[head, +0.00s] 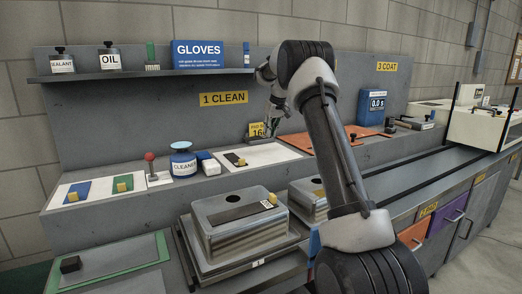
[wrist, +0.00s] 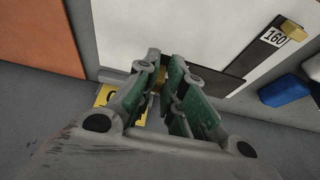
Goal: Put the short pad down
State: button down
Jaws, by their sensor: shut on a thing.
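My gripper (wrist: 160,88) has green fingers in the wrist view, shut on a small yellow-brown knob (wrist: 153,58). I take the knob to be the short pad's; most of the pad is hidden by the fingers. A dark strip (wrist: 225,84) shows to the right of the fingers, and I cannot tell whether it belongs to the held pad. The gripper is over the white board (wrist: 150,22); any gap to it is unclear. In the head view the white board (head: 272,153) is on the ledge below my gripper. A dark pad labelled 160 (wrist: 274,37) with a yellow knob lies on it.
A blue-and-white block (head: 207,162) and a cleaner jar (head: 183,160) stand left of the board. An orange mat (head: 300,142) is to its right. A yellow sign (head: 257,130) is on the wall behind. A grey metal box (head: 238,222) stands in front, below the ledge.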

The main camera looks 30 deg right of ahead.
notch_tip(320, 180, down, 7)
jog(key=shift+f, duration=0.2)
dwell(0.3)
jog(key=c, duration=1.5)
grip_release()
jog(key=shift+f, duration=0.15)
